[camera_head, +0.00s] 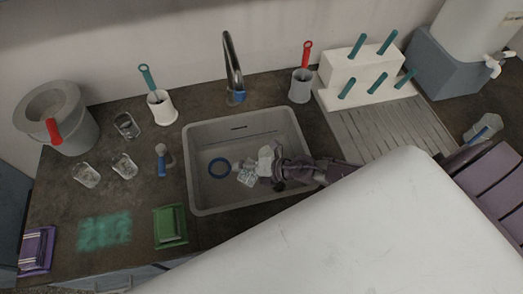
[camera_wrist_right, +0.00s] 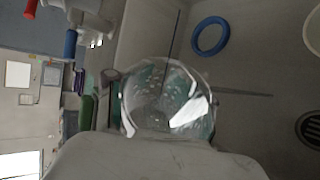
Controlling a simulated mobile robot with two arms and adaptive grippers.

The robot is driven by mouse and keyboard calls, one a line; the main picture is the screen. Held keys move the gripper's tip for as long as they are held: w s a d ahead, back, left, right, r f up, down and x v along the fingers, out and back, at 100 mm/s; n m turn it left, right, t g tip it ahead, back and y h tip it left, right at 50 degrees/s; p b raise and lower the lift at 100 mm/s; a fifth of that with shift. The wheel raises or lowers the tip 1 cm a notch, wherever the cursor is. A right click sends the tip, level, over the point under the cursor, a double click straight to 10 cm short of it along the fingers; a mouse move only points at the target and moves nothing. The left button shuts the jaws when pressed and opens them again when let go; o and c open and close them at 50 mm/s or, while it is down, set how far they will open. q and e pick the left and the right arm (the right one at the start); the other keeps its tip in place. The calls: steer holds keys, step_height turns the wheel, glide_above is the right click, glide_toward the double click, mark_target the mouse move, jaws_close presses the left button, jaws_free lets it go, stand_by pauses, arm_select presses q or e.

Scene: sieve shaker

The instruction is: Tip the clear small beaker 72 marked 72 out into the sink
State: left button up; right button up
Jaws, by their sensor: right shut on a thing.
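My right gripper (camera_head: 262,165) reaches over the sink from the right and is shut on a clear small beaker (camera_head: 246,177). In the right wrist view the clear beaker (camera_wrist_right: 168,98) fills the middle, its round mouth outlined and drops or specks on its glass. It is tilted over the sink basin. I cannot read its marking, and I cannot tell whether anything is left in it. The grey sink (camera_head: 200,150) has a blue ring (camera_head: 219,168) lying on its floor. My left gripper is not in view.
Several clear beakers (camera_head: 86,175) stand on the dark counter to the left, near a blue-handled brush (camera_head: 161,160). The tap (camera_head: 232,65) rises behind the sink. A large white surface covers the lower right.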

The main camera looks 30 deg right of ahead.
steer(key=shift+b, duration=0.4)
steer(key=shift+w+d+r+m+y+b, duration=0.35)
steer(key=shift+d+m+y+b, duration=0.25)
steer(key=shift+b, duration=0.4)
stand_by(0.4)
steer(key=shift+r+m+g+y+b, duration=0.3)
steer(key=shift+m+y+b, duration=0.1)
steer(key=shift+m+b, duration=0.2)
stand_by(0.6)
